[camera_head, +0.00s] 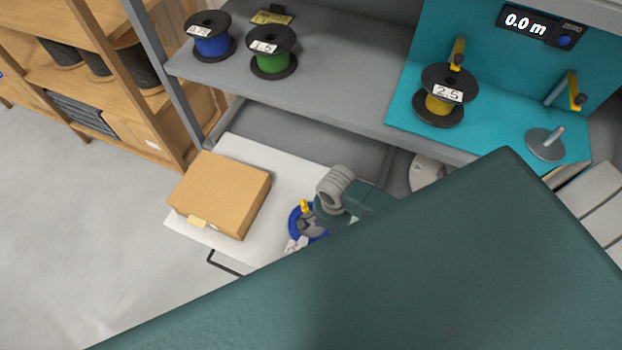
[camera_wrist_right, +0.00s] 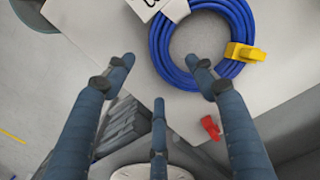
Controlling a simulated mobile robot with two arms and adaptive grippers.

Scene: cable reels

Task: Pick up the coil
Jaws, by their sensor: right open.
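A blue coil of cable (camera_wrist_right: 162,50) lies flat on a light surface in the top right of the right wrist view. A yellow clip (camera_wrist_right: 243,52) is on its right side, and a white tag (camera_wrist_right: 170,8) is at its upper left. My right gripper (camera_wrist_right: 160,68) is open, with its fingers spread and nothing between them. Two fingertips reach near the coil's lower left edge; I cannot tell if they touch. In the head view, the coil (camera_head: 294,220) is partly hidden by my right gripper (camera_head: 312,226). My left gripper is not in view.
A cardboard box (camera_head: 218,194) stands left of the coil on the white surface (camera_head: 285,165). A red clip (camera_wrist_right: 210,127) lies below the coil. Blue (camera_head: 211,45), green (camera_head: 272,62) and yellow (camera_head: 438,104) reels stand on the shelf behind. My arm hides the front.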

